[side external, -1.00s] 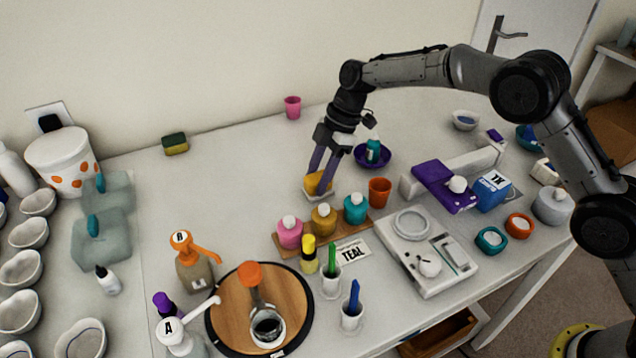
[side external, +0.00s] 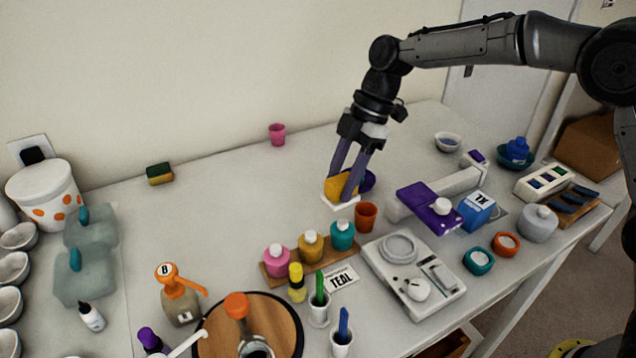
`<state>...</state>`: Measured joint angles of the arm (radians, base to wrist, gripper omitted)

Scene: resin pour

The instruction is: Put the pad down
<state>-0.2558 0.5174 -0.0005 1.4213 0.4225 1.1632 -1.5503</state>
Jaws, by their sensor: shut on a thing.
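My gripper (side external: 345,188) is shut on a yellow-orange pad (side external: 335,183) with a white layer along its lower edge. The fingers are purple and point down, one on each side of the pad. The pad is over the middle of the white table, behind the orange cup and the row of colour bottles. I cannot tell whether its underside touches the table. A purple dish (side external: 368,181) is just behind the gripper, mostly hidden by the fingers.
The orange cup (side external: 366,216) stands close in front and right of the pad. The wooden strip (side external: 268,278) carries pink, yellow and teal bottles.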

